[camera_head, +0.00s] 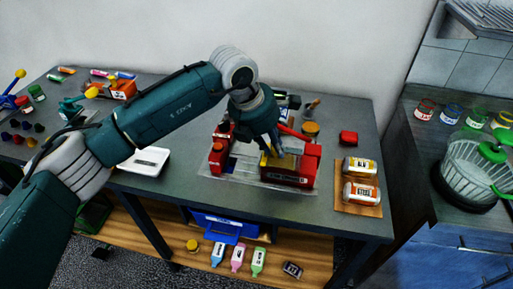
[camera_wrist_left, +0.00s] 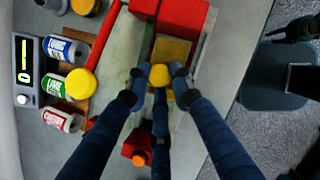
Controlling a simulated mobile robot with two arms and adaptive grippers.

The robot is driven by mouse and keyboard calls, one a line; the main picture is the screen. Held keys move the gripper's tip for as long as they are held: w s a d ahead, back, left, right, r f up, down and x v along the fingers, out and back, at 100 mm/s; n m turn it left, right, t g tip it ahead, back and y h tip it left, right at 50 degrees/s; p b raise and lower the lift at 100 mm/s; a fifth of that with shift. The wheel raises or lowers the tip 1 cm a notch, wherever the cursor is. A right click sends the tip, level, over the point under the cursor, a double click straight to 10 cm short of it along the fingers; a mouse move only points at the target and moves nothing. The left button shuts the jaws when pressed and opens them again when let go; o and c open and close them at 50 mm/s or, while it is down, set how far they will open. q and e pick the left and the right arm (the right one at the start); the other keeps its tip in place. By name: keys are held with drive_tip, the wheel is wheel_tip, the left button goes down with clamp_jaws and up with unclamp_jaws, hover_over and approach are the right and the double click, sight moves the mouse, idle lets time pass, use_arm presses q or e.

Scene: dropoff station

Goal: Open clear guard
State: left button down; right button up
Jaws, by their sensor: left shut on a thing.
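A red machine (camera_head: 290,178) with red blocks at both ends stands on a clear, flat base on the grey table. My left gripper (camera_head: 274,150) reaches down over its middle. In the left wrist view, the three dark fingers of the gripper (camera_wrist_left: 159,78) are closed around a round yellow knob (camera_wrist_left: 159,74). The knob sits in front of a yellow block (camera_wrist_left: 171,50) and a red block (camera_wrist_left: 183,15). A pale see-through panel (camera_wrist_left: 130,60), which looks like the clear guard, lies along the machine; its edges are hard to make out. My right gripper is not in view.
Two labelled jars (camera_head: 361,192) lie on a brown board right of the machine. A white scale (camera_head: 147,160) is to the left. A sink counter with a basket (camera_head: 471,165) stands at the right.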

use_arm(q)
drive_tip(key=shift+w+a+r, duration=0.1)
drive_tip(key=c, duration=1.5)
unclamp_jaws()
drive_tip(key=v, duration=1.2)
